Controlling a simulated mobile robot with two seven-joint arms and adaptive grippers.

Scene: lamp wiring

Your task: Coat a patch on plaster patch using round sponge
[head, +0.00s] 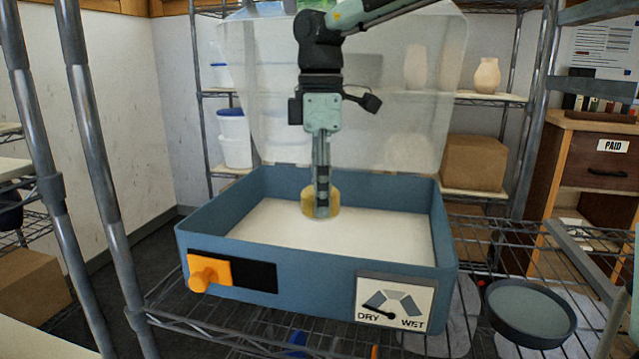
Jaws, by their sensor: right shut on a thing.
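A yellow round sponge (308,204) is in my right gripper (321,196), which reaches down from the top of the head view and is shut on it. The gripper fingers hide the middle of the sponge. The sponge is inside a blue open box, low over its pale floor (265,218). I cannot tell whether it touches the floor. I cannot make out a separate plaster patch; the pale floor looks plain and even.
The blue box (320,285) stands on a wire shelf, its clear lid (400,120) raised behind. Its front has an orange knob (208,273) and a DRY/WET dial (395,302). A dark round pan (530,312) sits at right. Metal posts (90,150) rise at left.

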